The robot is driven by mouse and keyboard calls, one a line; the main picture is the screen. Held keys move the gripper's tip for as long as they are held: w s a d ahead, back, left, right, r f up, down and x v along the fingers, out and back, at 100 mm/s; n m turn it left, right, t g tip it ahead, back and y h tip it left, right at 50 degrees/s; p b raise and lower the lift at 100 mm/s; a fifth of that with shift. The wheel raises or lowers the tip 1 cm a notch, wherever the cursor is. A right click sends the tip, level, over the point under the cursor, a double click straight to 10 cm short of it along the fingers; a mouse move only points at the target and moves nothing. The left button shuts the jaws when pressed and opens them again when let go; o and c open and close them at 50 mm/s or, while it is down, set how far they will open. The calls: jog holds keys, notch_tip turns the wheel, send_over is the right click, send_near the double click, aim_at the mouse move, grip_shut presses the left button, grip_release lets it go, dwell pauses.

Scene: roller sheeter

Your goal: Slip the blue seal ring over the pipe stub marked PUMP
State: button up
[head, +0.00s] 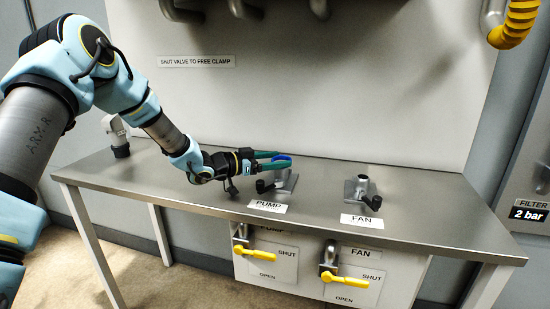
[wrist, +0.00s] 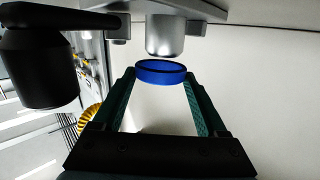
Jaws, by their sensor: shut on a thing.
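The blue seal ring (head: 281,158) is held between the green fingertips of my gripper (head: 273,160). The PUMP pipe stub (head: 284,178) stands on its base plate behind the PUMP label (head: 267,206). The wrist view looks upside down. There the ring (wrist: 161,73) sits just off the free end of the grey stub (wrist: 165,35), roughly in line with it, with a thin gap visible. My gripper (wrist: 161,80) is shut on the ring's two sides. A black clamp knob (head: 263,186) stands beside the stub and is large in the wrist view (wrist: 38,65).
The FAN stub (head: 361,185) with its black knob stands to the right. Two yellow valve handles, PUMP (head: 262,255) and FAN (head: 345,278), point toward SHUT below the table edge. A grey fitting (head: 117,135) stands at the left. The steel tabletop (head: 430,215) is clear at right.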

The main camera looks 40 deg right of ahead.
notch_tip(320, 180, down, 2)
jog(key=shift+s+a+f+p, duration=0.15)
jog(key=shift+f+p, duration=0.1)
jog(key=shift+p, duration=0.15)
jog(key=shift+w+d+r+p, duration=0.1)
jog(key=shift+d+r+p, duration=0.05)
jog(key=shift+r+p, duration=0.3)
jog(key=shift+w+d+r+p, duration=0.1)
jog(key=shift+r+p, duration=0.2)
jog(key=shift+r, duration=0.15)
jog(key=shift+w+r+p, duration=0.1)
jog(key=shift+r+p, duration=1.05)
jog(key=shift+r, duration=0.95)
